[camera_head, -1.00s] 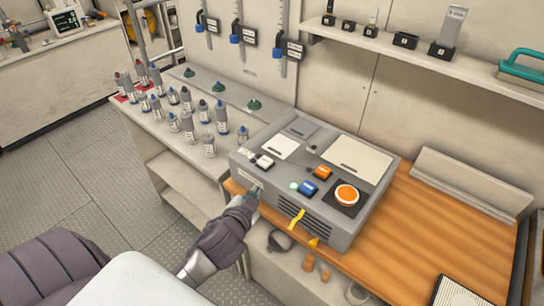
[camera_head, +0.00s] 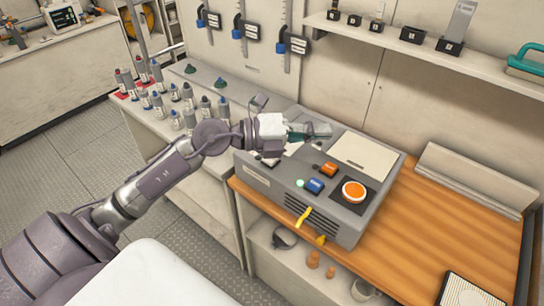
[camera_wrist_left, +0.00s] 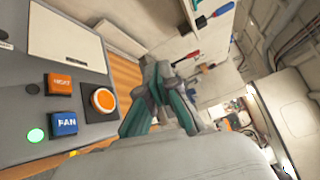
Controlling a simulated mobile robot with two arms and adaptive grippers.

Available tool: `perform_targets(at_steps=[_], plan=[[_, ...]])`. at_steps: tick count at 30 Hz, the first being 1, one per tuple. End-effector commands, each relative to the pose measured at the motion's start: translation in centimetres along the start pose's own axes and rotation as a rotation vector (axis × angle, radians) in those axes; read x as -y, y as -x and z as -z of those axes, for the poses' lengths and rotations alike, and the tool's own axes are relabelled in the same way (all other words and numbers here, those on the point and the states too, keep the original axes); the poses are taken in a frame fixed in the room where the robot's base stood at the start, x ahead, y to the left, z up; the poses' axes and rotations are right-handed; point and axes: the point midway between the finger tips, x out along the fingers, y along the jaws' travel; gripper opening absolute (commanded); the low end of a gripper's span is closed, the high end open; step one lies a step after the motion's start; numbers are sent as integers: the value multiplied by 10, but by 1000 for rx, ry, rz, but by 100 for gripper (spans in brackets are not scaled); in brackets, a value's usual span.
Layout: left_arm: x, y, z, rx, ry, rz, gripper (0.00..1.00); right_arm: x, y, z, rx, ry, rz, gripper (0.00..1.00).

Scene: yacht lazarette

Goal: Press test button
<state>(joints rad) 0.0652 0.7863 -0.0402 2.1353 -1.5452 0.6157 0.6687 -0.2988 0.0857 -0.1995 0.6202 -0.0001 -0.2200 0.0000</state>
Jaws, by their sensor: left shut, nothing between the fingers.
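A grey control box (camera_head: 275,190) stands on the wooden bench top. Its top has a blue switch marked FAN (camera_head: 314,186), an orange switch (camera_head: 328,170) and a big round orange button (camera_head: 353,191); the orange switch's lettering is not clear. They also show in the left wrist view as the blue switch (camera_wrist_left: 64,123), orange switch (camera_wrist_left: 59,84) and round button (camera_wrist_left: 103,100). A green lamp (camera_head: 300,183) is lit beside the blue switch. My left gripper (camera_head: 322,131) is shut and empty above the back part of the box, in the air, away from these controls.
Bottles (camera_head: 189,118) crowd the white counter left of the box. A wall shelf (camera_head: 420,48) runs above the bench. A yellow strap (camera_head: 305,217) hangs at the box's front. The wooden top (camera_head: 445,225) right of the box is mostly clear.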

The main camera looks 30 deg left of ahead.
Motion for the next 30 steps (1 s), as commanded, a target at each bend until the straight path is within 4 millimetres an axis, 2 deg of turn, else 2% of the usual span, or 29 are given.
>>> perform_targets(at_steps=[3,6,12,18,30], plan=[[-30,17,-20,-57,-163,-280,0,2,0,0,-1,-1,3,40],[-52,41,-44,-54,-242,-500,0,5,-1,1,-1,-3,6,40],[-70,78,-78,-7,-300,-747,0,11,-1,2,-2,-5,13,40],[-73,90,-87,14,-309,-812,0,10,-1,2,-2,-5,12,40],[-76,89,-86,11,-308,-809,0,3,-2,0,0,-1,4,40]])
